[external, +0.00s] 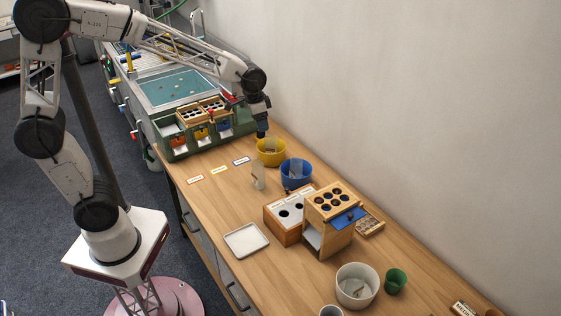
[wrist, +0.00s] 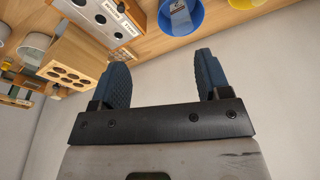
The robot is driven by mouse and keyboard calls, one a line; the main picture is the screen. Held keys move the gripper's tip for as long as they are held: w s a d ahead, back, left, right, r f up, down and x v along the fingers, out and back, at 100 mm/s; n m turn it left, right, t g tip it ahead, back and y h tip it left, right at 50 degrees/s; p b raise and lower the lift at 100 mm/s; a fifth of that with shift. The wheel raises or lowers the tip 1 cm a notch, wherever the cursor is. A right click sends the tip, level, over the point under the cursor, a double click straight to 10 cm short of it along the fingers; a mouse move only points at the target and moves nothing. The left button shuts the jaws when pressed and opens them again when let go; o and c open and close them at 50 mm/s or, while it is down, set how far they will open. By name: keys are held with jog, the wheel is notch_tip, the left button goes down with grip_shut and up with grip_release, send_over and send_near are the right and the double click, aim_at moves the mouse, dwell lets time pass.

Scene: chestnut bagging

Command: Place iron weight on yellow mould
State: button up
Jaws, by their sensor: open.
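A yellow bowl-shaped container (external: 271,158) stands near the wall, at the far half of the bench, with something pale inside. It is the yellow thing nearest my gripper; I cannot tell whether it is the yellow mould. Its edge also shows at the top of the wrist view (wrist: 243,4). My gripper (external: 262,134) is just above and behind it in the external view. In the wrist view my gripper (wrist: 162,78) has its two dark blue fingers wide apart, with nothing between them. I cannot pick out the iron weight in either view.
A blue bowl (external: 296,178) stands beside the yellow one. Nearer are a white-topped box with holes (external: 284,216), a wooden box with holes (external: 318,206), a white tray (external: 246,240), a white pot (external: 356,279) and a green cup (external: 395,281). A green sorting machine (external: 170,149) stands beyond.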

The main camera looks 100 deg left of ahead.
jog(key=s+d+r+m, duration=0.1)
jog(key=s+d+r, duration=0.15)
jog(key=d, duration=0.55)
jog(key=s+d+r+m, duration=0.1)
jog(key=s+d, duration=0.2)
jog(key=d, duration=0.5)
jog(key=s+d+r+m, duration=0.1)
jog(key=s+d+r, duration=0.1)
jog(key=d, duration=0.6)
jog(key=s+d+f+m+h, duration=0.1)
jog(key=s+d+m, duration=0.1)
jog(key=s+d, duration=1.1)
jog(key=shift+s+f+t, duration=0.15)
jog(key=shift+s+t, duration=0.15)
jog(key=shift+s, duration=0.6)
